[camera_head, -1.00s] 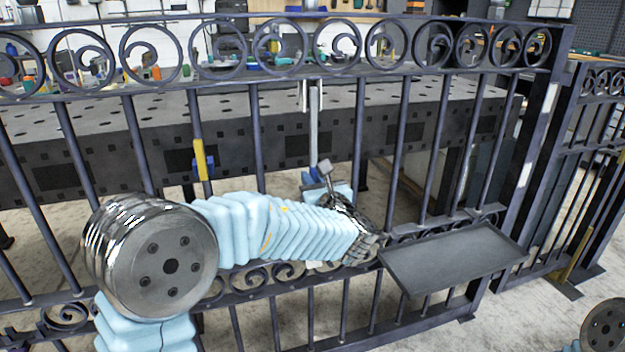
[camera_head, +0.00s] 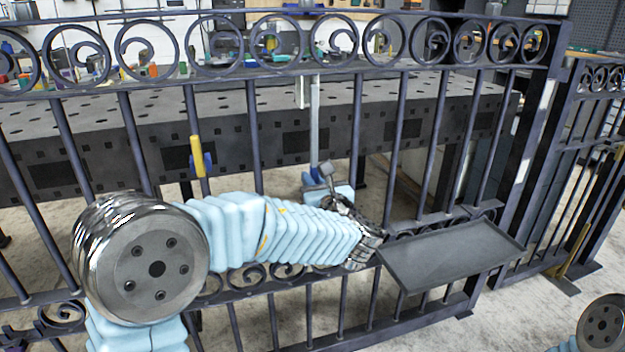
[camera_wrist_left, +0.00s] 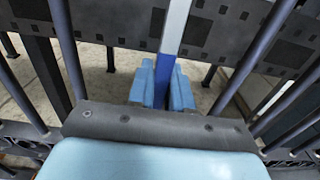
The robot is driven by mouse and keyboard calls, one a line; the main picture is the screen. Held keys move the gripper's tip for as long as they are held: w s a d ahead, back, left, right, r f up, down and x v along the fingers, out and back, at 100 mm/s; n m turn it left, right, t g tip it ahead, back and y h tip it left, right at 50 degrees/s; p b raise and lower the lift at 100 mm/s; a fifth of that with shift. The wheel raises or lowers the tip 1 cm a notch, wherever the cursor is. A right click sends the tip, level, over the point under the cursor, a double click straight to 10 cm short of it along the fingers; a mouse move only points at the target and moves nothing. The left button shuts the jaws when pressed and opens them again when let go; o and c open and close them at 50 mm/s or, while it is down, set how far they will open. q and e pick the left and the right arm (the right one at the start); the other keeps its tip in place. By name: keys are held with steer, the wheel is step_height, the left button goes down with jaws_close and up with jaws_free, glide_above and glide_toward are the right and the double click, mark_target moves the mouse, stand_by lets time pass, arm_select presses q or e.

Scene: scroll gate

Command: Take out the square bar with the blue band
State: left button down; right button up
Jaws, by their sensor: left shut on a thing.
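The pale silver square bar (camera_head: 314,120) stands upright in the row of dark gate bars, below the upper rail. Its blue band (camera_wrist_left: 166,66) shows low on the bar in the left wrist view, just above and between the fingers. My left gripper (camera_head: 320,173) is shut on the bar around the blue band; its blue fingers (camera_wrist_left: 163,90) press on both sides of it. The bar's lower end is hidden behind the gripper and wrist. My right gripper is out of view; only part of my right arm shows at lower right.
The dark iron scroll gate (camera_head: 380,72) spans the view. A dark flat tray (camera_head: 450,255) is fixed at its front right. A yellow-and-blue piece (camera_head: 197,157) sits on another gate bar at left. A perforated metal table (camera_head: 90,118) with tools stands behind.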

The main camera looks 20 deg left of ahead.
arm_select(q)
steer(key=v, duration=1.1)
stand_by(0.8)
